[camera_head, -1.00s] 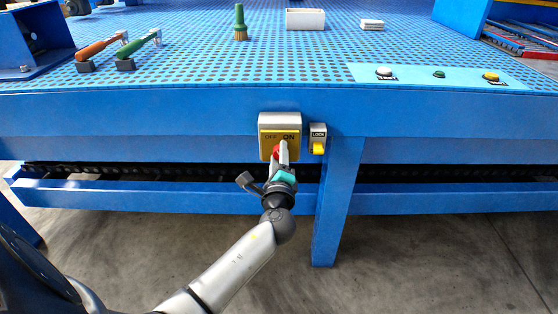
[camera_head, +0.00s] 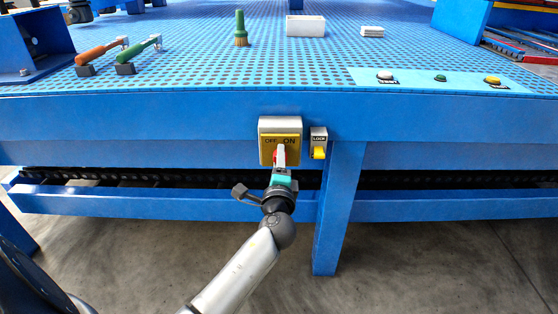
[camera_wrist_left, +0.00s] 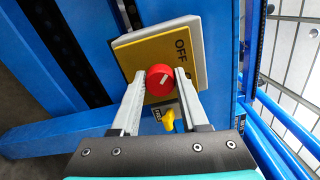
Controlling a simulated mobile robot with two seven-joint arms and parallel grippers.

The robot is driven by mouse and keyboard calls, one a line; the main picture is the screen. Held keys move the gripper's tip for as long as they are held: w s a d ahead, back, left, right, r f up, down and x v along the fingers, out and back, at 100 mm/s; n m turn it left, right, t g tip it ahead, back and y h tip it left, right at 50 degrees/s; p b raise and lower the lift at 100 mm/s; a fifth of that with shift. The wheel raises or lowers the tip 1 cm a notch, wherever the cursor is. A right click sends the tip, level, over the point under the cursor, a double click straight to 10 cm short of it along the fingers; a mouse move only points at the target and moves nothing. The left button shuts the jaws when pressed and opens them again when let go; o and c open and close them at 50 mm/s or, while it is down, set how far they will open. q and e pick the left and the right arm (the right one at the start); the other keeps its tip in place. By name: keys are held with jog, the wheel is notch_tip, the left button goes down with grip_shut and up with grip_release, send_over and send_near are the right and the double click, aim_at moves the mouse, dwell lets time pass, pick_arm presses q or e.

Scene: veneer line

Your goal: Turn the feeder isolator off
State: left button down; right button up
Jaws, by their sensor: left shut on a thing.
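The feeder isolator is a grey box (camera_head: 280,124) with a yellow plate (camera_head: 268,149) marked OFF and ON, on the front of the blue table. Its round red knob (camera_wrist_left: 160,79) sits between the two fingers of my left gripper (camera_wrist_left: 156,92), which is shut on it. In the wrist view, a short white mark on the knob slants toward the upper right, on the side of the OFF label (camera_wrist_left: 183,48). The ON label is not readable there. In the head view my left gripper (camera_head: 279,158) hides most of the knob. My right gripper is not in view.
A small box marked LOCK with a yellow part (camera_head: 319,153) is close to the right of the isolator. A blue table leg (camera_head: 338,210) stands below it.

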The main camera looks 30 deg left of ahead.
pick_arm(q)
jog(key=shift+c, duration=2.1)
grip_release()
jog(key=p+v, duration=0.2)
jog(key=v, duration=1.3)
jog(key=shift+s, duration=0.15)
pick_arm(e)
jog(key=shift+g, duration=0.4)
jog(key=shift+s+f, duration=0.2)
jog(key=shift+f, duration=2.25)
